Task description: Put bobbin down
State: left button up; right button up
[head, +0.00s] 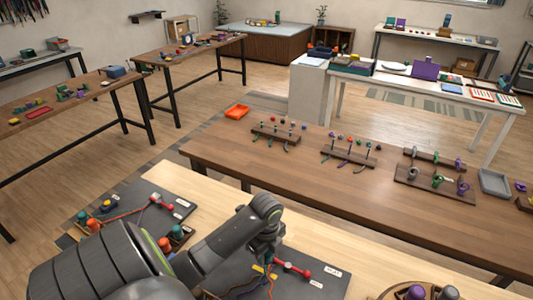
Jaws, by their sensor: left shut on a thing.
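My left gripper (265,254) points down over the dark mat (318,285) on the near light-wood table. It is shut, but the bobbin in it is mostly hidden by the gripper and wrist. Thin cords in orange and blue run over this mat, below the gripper. A red rod with a ball end (306,273) lies just right of the gripper. A second dark mat (130,230) at the left carries an orange bobbin (93,220), a blue and yellow piece (107,205), and a red rod (156,199) with cord. My right gripper is not in view.
A round wooden holder with purple bobbins (415,292) stands at the bottom right. Beyond is a brown table (300,180) with several peg racks and a grey tray (494,182). Bare light wood (375,265) lies right of the mat.

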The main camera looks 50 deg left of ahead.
aim_at(266, 276)
pick_arm(q)
notch_tip(266, 276, down, 9)
jog(key=shift+f+p, duration=0.1)
jog(key=shift+p, duration=0.45)
jog(key=shift+f, duration=0.15)
jog(key=o, duration=1)
